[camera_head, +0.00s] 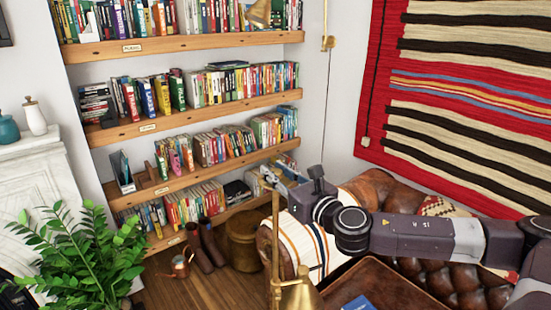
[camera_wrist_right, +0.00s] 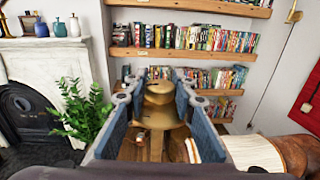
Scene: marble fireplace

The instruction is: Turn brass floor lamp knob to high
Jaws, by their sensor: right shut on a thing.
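The brass floor lamp (camera_head: 275,235) shows in the head view as a thin upright pole at lower centre. Its conical brass shade (camera_head: 300,296) is cut off by the bottom edge. My right gripper (camera_head: 269,174) reaches in from the right and meets the upper end of the pole. In the right wrist view a rounded brass part (camera_wrist_right: 157,112) of the lamp sits between the two blue-grey fingers of the right gripper (camera_wrist_right: 155,78). The right gripper is shut on this part, which appears to be the knob; its setting cannot be read. My left gripper is not in view.
A bookcase (camera_head: 195,114) stands behind, left of the gripper. A leafy plant (camera_head: 85,255) and white fireplace (camera_head: 40,190) are at left. A brown leather sofa (camera_head: 385,190) lies under my right arm. A woven drum stool (camera_head: 243,245) stands behind the pole.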

